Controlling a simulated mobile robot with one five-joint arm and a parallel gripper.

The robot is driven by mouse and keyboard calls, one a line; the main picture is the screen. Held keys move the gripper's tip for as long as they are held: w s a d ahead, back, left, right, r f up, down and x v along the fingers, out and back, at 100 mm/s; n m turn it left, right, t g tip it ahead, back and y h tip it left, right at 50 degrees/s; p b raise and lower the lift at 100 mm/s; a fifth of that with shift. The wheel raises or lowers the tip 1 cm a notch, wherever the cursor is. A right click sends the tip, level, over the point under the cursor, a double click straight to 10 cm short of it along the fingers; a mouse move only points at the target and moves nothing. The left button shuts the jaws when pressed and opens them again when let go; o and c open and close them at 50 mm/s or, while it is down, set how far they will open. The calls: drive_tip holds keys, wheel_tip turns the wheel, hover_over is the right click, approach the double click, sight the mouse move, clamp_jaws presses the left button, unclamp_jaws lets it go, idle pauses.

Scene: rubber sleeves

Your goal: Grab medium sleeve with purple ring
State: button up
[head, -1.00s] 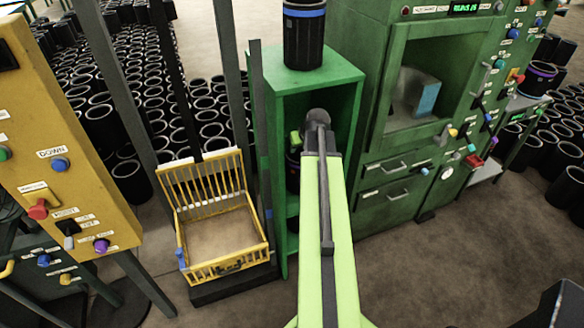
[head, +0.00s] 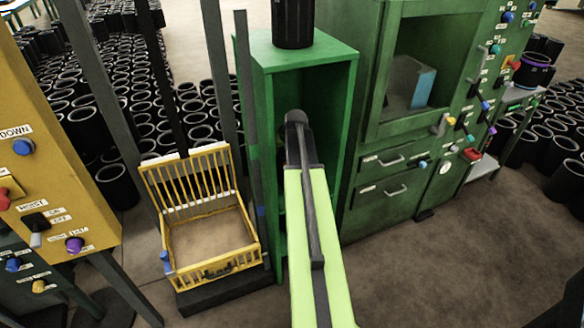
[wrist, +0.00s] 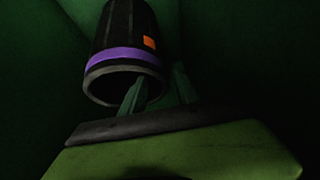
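In the wrist view a black sleeve with a purple ring (wrist: 122,58) and a small orange mark stands tilted in the picture, its open end towards me. My gripper (wrist: 161,78) is at that open end. One green finger is in front of the opening and the other is just right of the sleeve, with a gap between them across the right wall. They look open; contact is unclear. In the head view my arm reaches into the green cabinet (head: 335,105), and the gripper and this sleeve are hidden. Another black sleeve with a purple ring (head: 537,70) stands far right.
A black sleeve (head: 293,22) stands on the cabinet top. A yellow basket (head: 215,270) is left of the cabinet, and a yellow control panel (head: 50,130) is farther left. A green machine (head: 400,160) stands right. Many sleeves fill the floor behind.

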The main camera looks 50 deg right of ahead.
sight(279, 153)
drive_tip(key=b+x, duration=0.2)
drive_tip(key=x, duration=0.2)
drive_tip(key=shift+w+a+f+b, duration=0.1)
drive_tip(key=shift+f+b, duration=0.15)
drive_tip(key=shift+b, duration=0.15)
drive_tip(key=shift+r, duration=0.2)
clamp_jaws()
idle(0.7)
